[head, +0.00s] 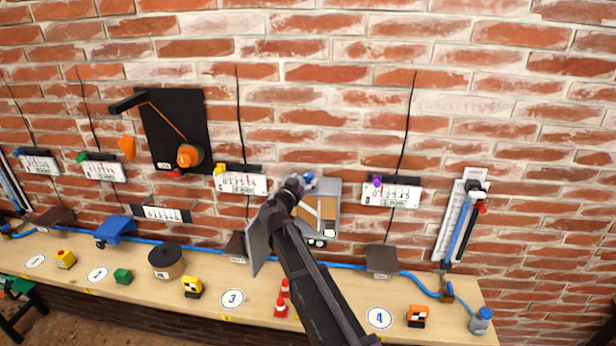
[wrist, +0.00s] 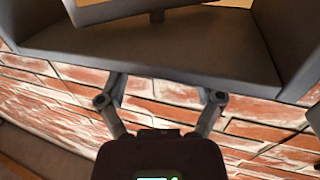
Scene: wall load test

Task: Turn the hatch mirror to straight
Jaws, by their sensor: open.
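A grey box-like hatch (head: 334,188) is on the brick wall in the middle of the head view, with a tan panel inside it. In the wrist view the grey hatch frame (wrist: 75,58) fills the top. A tilted grey plate on a short stem (wrist: 157,15), perhaps the mirror, is cut off at the top edge; its face cannot be seen. My gripper (wrist: 165,92) is open and empty, with its fingers apart just in front of the hatch's lower edge; contact cannot be told. In the head view my arm hides the hatch's left part.
A grey flat panel (head: 258,240) stands left of my arm; what it belongs to is unclear. A blue hose runs along the wall. Gauge cards (head: 391,194) hang on both sides.

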